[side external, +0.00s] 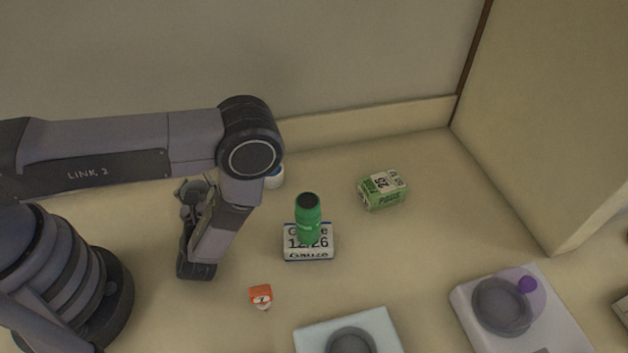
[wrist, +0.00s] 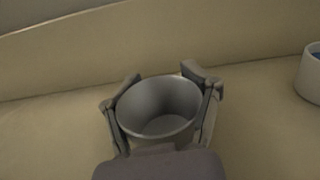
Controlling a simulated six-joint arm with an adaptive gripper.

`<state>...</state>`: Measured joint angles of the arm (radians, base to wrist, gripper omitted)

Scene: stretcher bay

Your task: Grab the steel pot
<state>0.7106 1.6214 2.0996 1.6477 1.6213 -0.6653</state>
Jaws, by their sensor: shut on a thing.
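The steel pot (wrist: 160,105) is a round, open, empty grey vessel in the middle of the wrist view. The fingers of my gripper (wrist: 162,88) are shut on it, one at its left side and one at its right side. In the side external view my gripper (side external: 193,192) is at the left, behind the lower part of my arm. There the pot cannot be made out clearly from the grey gripper parts. I cannot tell whether its base touches the table.
A white cup (wrist: 309,78) with blue inside stands to the right. A green bottle (side external: 307,222) stands by a white labelled box (side external: 308,253). A wall closes the back.

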